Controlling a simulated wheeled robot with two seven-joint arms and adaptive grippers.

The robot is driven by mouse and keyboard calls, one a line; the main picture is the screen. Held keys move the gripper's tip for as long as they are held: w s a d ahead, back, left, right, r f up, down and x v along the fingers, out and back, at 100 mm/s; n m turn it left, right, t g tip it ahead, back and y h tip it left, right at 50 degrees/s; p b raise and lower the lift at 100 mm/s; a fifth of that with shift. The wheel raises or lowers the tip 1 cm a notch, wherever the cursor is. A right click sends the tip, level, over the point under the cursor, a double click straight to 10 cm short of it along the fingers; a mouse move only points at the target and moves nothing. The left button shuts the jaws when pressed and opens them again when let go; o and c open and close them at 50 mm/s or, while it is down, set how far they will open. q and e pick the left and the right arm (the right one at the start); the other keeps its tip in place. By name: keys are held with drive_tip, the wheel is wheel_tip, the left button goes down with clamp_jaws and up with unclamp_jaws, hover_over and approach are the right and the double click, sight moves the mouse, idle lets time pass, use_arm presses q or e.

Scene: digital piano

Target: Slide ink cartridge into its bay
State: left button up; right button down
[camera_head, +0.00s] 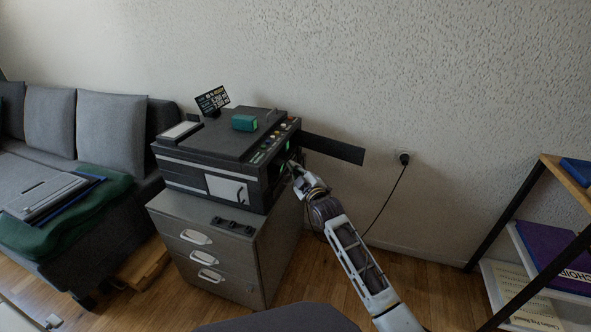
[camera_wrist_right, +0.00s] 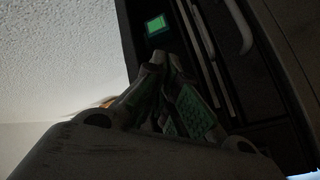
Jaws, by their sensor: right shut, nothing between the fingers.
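The printer (camera_head: 215,160) stands on a grey drawer cabinet. A dark panel (camera_head: 335,149) sticks out to the right from its right end, like an open door. A teal box (camera_head: 245,122) with a brighter green end lies on top; it looks like an ink cartridge. A small green face (camera_head: 288,145) shows at the printer's right end, and a bright green square (camera_wrist_right: 157,25) shows ahead in the right wrist view; I cannot tell whether it is a seated cartridge. My right gripper (camera_head: 295,167) is shut and empty at this end, its fingertips (camera_wrist_right: 166,62) just below the green square. My left gripper is out of view.
The cabinet (camera_head: 210,245) has several drawers and small dark items on top. A small sign (camera_head: 212,101) stands behind the printer. A cable hangs from the wall socket (camera_head: 404,158). A sofa is at left, a shelf (camera_head: 550,240) at right. The floor between cabinet and shelf looks mostly free.

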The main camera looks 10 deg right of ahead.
sight(283, 164)
drive_tip(key=shift+w+a+p, duration=0.25)
drive_tip(key=shift+a+p, duration=0.1)
idle(0.7)
drive_tip(key=shift+w+a, duration=0.5)
drive_tip(key=shift+a, duration=0.25)
drive_tip(key=shift+w+a, duration=0.5)
drive_tip(key=shift+a, duration=0.25)
idle(3.3)
drive_tip(key=shift+d, duration=0.1)
idle(0.4)
drive_tip(key=shift+s+d+p, duration=0.55)
drive_tip(key=shift+d+p, duration=0.15)
drive_tip(key=shift+p, duration=0.25)
drive_tip(key=shift+d, duration=0.1)
drive_tip(key=shift+s+d+p, duration=0.7)
drive_tip(key=shift+d+p, duration=0.15)
drive_tip(key=shift+d, duration=0.15)
drive_tip(key=shift+s+d+p, duration=0.7)
drive_tip(key=shift+d+p, duration=0.1)
drive_tip(key=shift+d, duration=0.2)
